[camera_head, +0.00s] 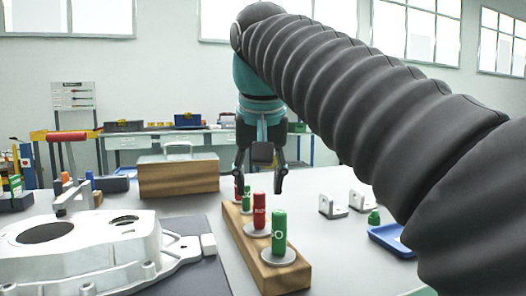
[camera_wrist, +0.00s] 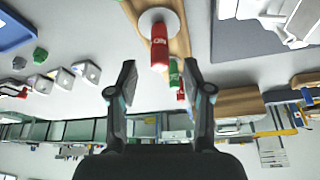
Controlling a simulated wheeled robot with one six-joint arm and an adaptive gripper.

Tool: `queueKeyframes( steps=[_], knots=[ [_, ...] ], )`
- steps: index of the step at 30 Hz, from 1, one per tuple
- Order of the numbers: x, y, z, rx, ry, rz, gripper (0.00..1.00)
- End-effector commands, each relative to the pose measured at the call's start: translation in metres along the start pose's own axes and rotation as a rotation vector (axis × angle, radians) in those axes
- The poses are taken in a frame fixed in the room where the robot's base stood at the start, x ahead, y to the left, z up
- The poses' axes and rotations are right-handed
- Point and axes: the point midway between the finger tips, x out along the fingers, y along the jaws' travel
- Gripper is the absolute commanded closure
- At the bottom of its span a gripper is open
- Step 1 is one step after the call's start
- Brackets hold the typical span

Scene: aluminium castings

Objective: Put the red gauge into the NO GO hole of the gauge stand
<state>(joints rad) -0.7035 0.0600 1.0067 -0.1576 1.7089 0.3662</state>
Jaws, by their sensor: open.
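The wooden gauge stand (camera_head: 232,222) lies on the table, holding a row of red and green gauges upright. A red gauge (camera_head: 259,211) with white lettering stands on a pale round disc of the stand, just behind the nearest green gauge (camera_head: 279,231). In the wrist view the lettered red gauge (camera_wrist: 159,48) shows upside down. A smaller green gauge (camera_head: 247,199) and another red one (camera_head: 238,191) stand farther along, partly hidden. My gripper (camera_head: 260,180) points down above the stand, open and empty, its fingers apart and clear of the lettered red gauge. The NO GO hole cannot be told apart.
A large aluminium casting (camera_head: 90,245) lies at the left, close to the stand. A wooden box (camera_head: 180,177) stands behind. Small brackets (camera_head: 333,205), a green knob (camera_head: 374,216) and a blue tray (camera_head: 391,240) lie at the right.

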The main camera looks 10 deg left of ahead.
Motion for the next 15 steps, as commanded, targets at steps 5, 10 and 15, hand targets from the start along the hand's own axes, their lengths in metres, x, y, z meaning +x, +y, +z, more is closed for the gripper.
queueKeyframes(
  steps=[5,10,15],
  knots=[
    [-0.028,0.000,-0.001,0.000,0.002,-0.001,0.50],
    [-0.048,0.000,-0.001,0.001,0.001,-0.001,0.50],
    [-0.060,0.000,-0.001,0.000,0.001,-0.001,0.50]
  ],
)
